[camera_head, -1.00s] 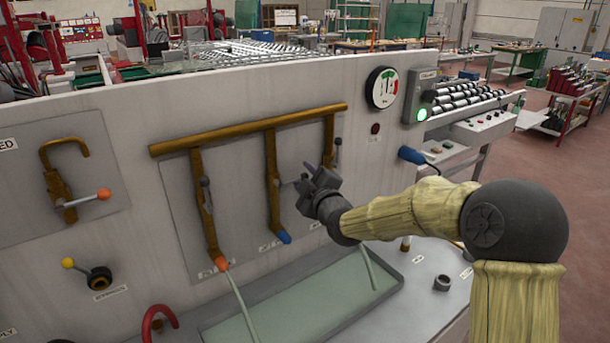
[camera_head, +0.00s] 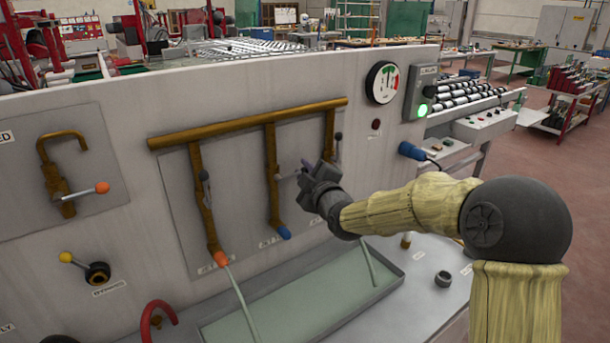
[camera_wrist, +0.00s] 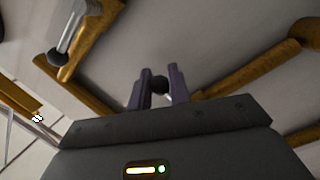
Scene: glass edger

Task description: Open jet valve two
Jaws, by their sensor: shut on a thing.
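Three brass drop pipes hang from a brass header pipe (camera_head: 250,122) on the panel. The middle pipe (camera_head: 271,165) ends in a blue nozzle (camera_head: 283,233), with no water stream visible below it. Its valve lever (camera_head: 287,176) sticks out sideways to the right, across the pipe. My gripper (camera_head: 306,167) is at the lever's outer end. In the wrist view, my gripper's two purple fingers (camera_wrist: 158,88) are closed around the lever's dark round knob (camera_wrist: 159,84). The gripper hides part of the right pipe (camera_head: 329,138).
The left pipe (camera_head: 203,195) has an upright lever (camera_head: 206,187) and a stream from its orange nozzle (camera_head: 221,259). Another stream (camera_head: 369,262) falls into the trough (camera_head: 290,315) near my arm. A gauge (camera_head: 382,83) and a green-lit box (camera_head: 419,95) are upper right.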

